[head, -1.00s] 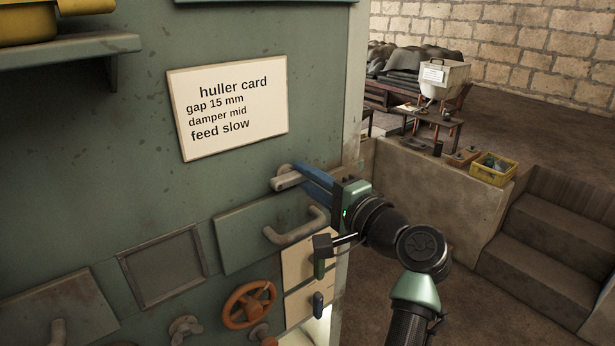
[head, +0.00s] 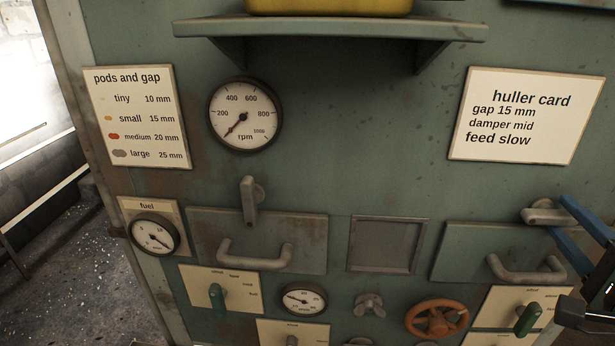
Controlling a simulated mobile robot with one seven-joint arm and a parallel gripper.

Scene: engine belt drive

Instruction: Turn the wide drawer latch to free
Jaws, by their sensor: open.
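Two drawers with grey pull handles show in the head view, each with a grey latch at its top edge. I cannot tell for certain which is the wide one. The left drawer's latch (head: 249,202) stands upright, its lower end over the top edge of the left drawer (head: 208,238). The right drawer's latch (head: 540,214) lies sideways, above the right drawer (head: 458,252). My gripper (head: 566,219) is open at the right edge of the picture. Its blue fingers are by the right end of that latch; I cannot tell whether they touch it.
A shelf (head: 330,30) juts out above, with a yellow thing on it. An rpm gauge (head: 245,115) and a huller card (head: 525,116) are on the panel. Below are green levers, an orange handwheel (head: 437,319) and a wing knob (head: 368,304). The panel's middle front is clear.

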